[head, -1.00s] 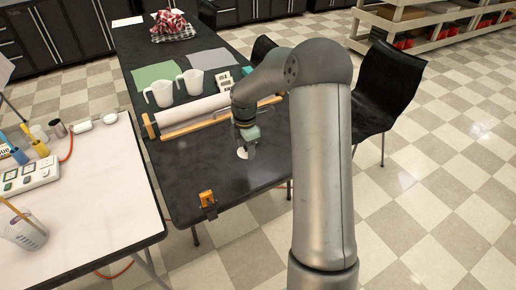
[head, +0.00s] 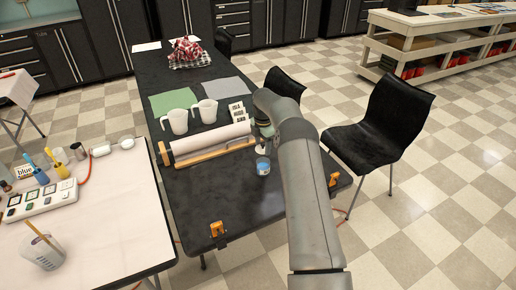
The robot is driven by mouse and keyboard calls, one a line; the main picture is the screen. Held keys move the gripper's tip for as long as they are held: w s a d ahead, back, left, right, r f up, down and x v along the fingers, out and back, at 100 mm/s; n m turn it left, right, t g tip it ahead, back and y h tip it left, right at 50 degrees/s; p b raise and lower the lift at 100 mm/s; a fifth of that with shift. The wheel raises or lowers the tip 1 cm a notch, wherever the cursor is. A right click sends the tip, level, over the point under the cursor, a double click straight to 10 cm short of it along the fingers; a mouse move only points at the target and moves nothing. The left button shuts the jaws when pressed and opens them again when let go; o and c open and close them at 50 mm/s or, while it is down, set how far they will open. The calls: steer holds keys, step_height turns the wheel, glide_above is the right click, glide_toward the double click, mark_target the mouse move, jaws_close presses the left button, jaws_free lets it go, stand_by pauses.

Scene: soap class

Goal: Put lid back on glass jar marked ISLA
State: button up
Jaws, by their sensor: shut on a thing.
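A small glass jar (head: 263,167) with blue contents stands upright on the black table (head: 230,200), just right of the paper roll. Any name on it is too small to read. My gripper (head: 263,142) is just above and behind the jar in the picture, pointing down, partly covered by my forearm. It is shut on a small pale thing, which looks like the lid (head: 261,150). I cannot tell whether the lid touches the jar's rim.
A paper roll on a wooden holder (head: 205,157) lies left of the jar. Two white jugs (head: 178,121) and a card with small frames (head: 238,111) stand behind. Orange clamps (head: 216,229) grip the table edge. The table's front is clear. Black chairs (head: 385,125) stand at the right.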

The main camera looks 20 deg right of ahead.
steer(key=shift+w+d+f, duration=0.15)
steer(key=shift+w+d, duration=0.05)
steer(key=shift+d, duration=0.05)
steer(key=shift+f+b, duration=0.9)
steer(key=shift+f, duration=1.5)
steer(key=shift+f+b, duration=0.6)
steer(key=shift+f, duration=0.1)
steer(key=shift+b, duration=0.55)
steer(key=shift+f+b, duration=0.2)
steer(key=shift+b, duration=0.35)
stand_by(0.5)
steer(key=o, duration=1.5)
